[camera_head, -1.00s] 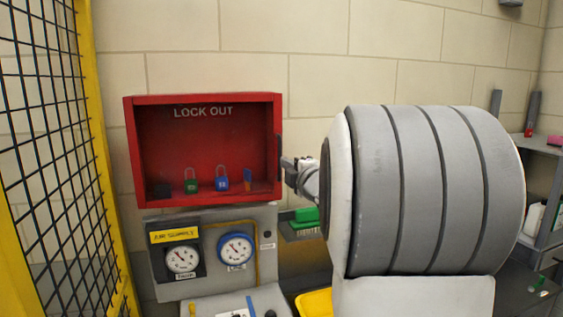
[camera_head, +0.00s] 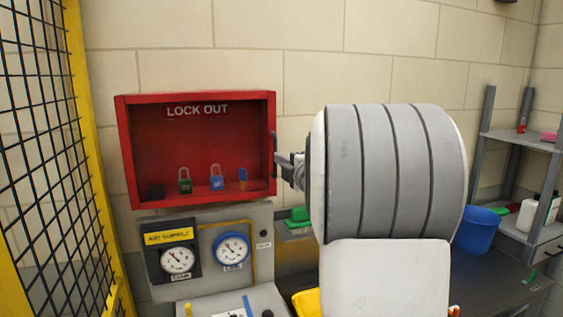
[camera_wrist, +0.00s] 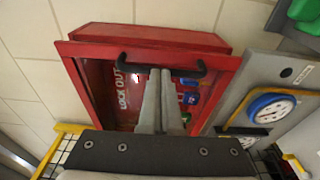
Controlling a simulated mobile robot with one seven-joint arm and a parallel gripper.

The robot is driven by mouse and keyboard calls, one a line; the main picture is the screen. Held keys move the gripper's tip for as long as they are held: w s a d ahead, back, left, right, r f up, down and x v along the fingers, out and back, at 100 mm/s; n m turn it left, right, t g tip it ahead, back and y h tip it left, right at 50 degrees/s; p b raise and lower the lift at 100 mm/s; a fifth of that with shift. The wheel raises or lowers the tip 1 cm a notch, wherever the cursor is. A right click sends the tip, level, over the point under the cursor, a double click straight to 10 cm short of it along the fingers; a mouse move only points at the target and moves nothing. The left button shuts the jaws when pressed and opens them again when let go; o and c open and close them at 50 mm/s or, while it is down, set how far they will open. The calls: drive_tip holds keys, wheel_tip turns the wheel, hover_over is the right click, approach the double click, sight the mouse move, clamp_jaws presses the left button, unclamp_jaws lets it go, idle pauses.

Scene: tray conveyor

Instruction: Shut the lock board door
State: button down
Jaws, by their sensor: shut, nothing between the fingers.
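The red lock board (camera_head: 195,97), marked LOCK OUT, is on the wall left of centre in the head view. Padlocks show inside it. Its red-framed door shows in the wrist view (camera_wrist: 85,50), with a black handle (camera_wrist: 133,66); the handle is at the right edge in the head view (camera_head: 275,155). The door lies close to the box front; I cannot tell whether it is fully flush. My gripper (camera_wrist: 160,72) is shut and empty, its fingertips at the middle of the handle. Contact is unclear. In the head view my gripper (camera_head: 280,160) is mostly hidden by my arm.
A gauge panel (camera_head: 207,232) sits just below the lock board. A yellow-framed mesh fence (camera_head: 75,100) stands at the left. A green object (camera_head: 300,214) is below my wrist. A blue bucket (camera_head: 477,232) and a shelf (camera_head: 520,140) are at the right.

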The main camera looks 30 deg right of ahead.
drive_tip(key=w, duration=0.1)
drive_tip(key=d+y, duration=0.1)
drive_tip(key=w+n, duration=0.1)
drive_tip(key=shift+w+d+r+y, duration=0.25)
drive_tip(key=shift+w+y, duration=0.05)
drive_tip(key=shift+w, duration=0.05)
drive_tip(key=shift+p, duration=0.3)
drive_tip(key=shift+s+f, duration=0.1)
